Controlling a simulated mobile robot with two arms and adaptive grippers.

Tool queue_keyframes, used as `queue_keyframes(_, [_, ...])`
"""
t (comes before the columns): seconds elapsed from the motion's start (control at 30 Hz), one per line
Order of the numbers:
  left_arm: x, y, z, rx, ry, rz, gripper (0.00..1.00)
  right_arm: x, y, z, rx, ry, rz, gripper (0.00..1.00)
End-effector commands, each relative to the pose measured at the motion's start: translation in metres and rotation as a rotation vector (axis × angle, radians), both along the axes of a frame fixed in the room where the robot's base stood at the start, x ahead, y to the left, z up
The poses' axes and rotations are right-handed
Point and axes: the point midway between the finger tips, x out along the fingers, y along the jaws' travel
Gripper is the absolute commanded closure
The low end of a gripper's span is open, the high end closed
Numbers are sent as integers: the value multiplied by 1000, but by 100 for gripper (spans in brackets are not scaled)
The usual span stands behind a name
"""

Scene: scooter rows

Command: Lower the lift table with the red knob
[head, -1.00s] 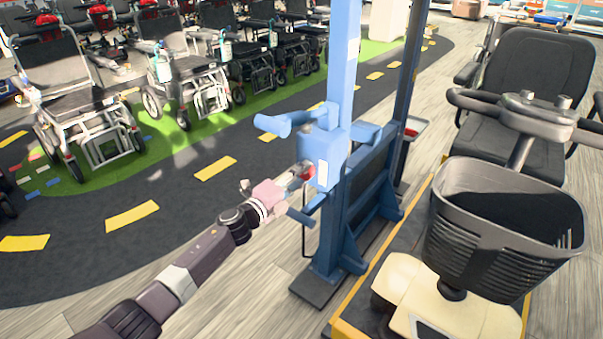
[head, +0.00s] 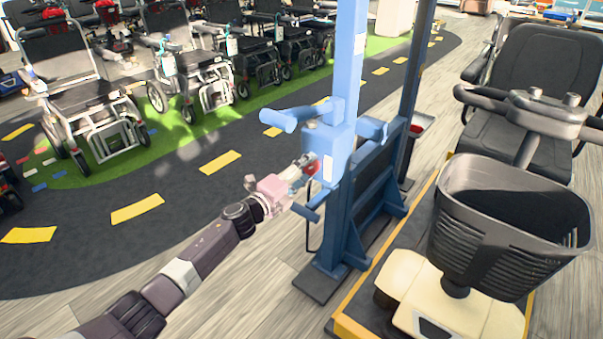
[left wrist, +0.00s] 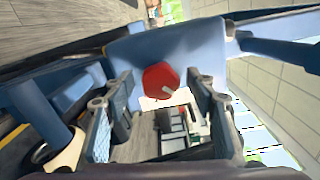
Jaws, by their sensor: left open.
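The red knob (left wrist: 161,80) sits on the blue housing of the lift column, with a pale pointer mark on its face. In the head view the knob (head: 311,168) shows small at the housing's left side, partly hidden by my gripper. My left gripper (head: 304,164) is right by the knob. In the left wrist view its two fingers (left wrist: 160,108) are open, one on each side below the knob, with a gap between them. The lift table (head: 346,322) is a low platform with a yellow edge and bears a cream scooter. My right gripper is not in view.
The blue lift column (head: 343,90) has handle-like arms on both sides near my gripper. The scooter's black basket (head: 490,225) stands to the right. Several wheelchairs (head: 85,95) line the green strip at the back left. The floor left of the column is open.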

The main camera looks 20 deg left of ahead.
Motion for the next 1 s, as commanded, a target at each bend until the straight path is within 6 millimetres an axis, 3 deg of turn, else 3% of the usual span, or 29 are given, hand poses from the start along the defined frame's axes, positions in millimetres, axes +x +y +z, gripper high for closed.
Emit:
queue_keyframes(0.17, [-14,6,-2,3,1,0,49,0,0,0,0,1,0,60])
queue_keyframes(0.63, [-95,35,-2,0,4,1,49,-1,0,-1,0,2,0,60])
queue_keyframes(1.0, [-112,42,0,-1,1,1,49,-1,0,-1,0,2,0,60])
